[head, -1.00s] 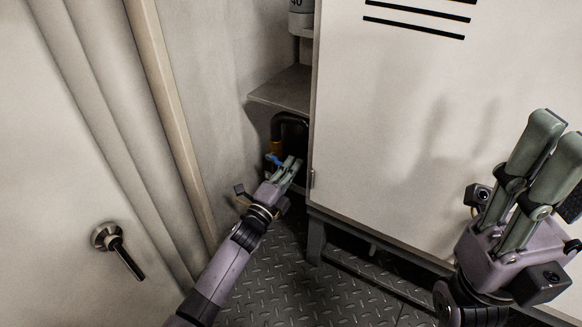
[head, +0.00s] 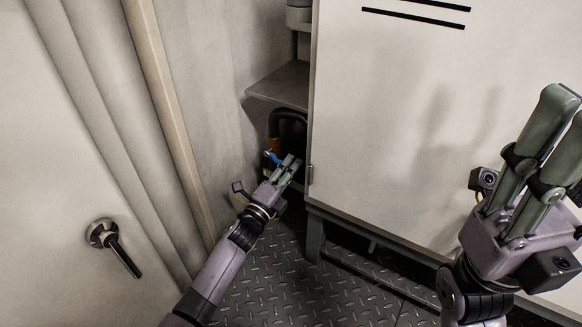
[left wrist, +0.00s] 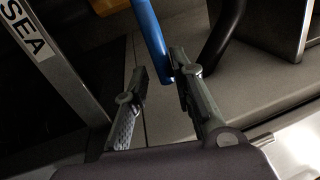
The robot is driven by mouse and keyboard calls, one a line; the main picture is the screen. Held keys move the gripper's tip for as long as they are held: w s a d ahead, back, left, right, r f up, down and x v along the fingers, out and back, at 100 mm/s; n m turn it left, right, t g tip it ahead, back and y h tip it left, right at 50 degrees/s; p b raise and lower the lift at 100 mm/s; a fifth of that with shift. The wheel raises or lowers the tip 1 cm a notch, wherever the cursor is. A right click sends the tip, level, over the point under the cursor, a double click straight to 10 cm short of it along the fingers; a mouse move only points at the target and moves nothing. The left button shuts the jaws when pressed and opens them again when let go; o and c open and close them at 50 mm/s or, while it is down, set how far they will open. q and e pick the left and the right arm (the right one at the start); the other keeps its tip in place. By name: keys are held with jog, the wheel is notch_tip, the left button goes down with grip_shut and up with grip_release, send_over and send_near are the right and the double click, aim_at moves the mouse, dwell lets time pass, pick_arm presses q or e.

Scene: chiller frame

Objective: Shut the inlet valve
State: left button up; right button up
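The inlet valve's blue lever (head: 273,157) shows low in the gap left of the white cabinet door, beside a black curved pipe (head: 288,116) with an orange-brown part. My left gripper (head: 291,163) reaches to it from the front. In the left wrist view the blue lever (left wrist: 149,36) comes down from the top, its lower end close to the right finger. The left gripper (left wrist: 160,88) is open, with the lever end between its fingers; contact is unclear. My right gripper (head: 570,105) is raised at the right, its finger gap hard to judge.
The white cabinet door (head: 400,130) fills the middle right. A grey shelf (head: 282,83) juts out above the valve. A wall with a door handle (head: 112,243) is on the left. The tread-plate floor (head: 275,285) is clear below.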

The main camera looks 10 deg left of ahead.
pick_arm(q)
jog(key=shift+o, duration=1.4)
jog(key=shift+f, duration=0.2)
jog(key=shift+r, duration=0.1)
jog(key=v, duration=1.2)
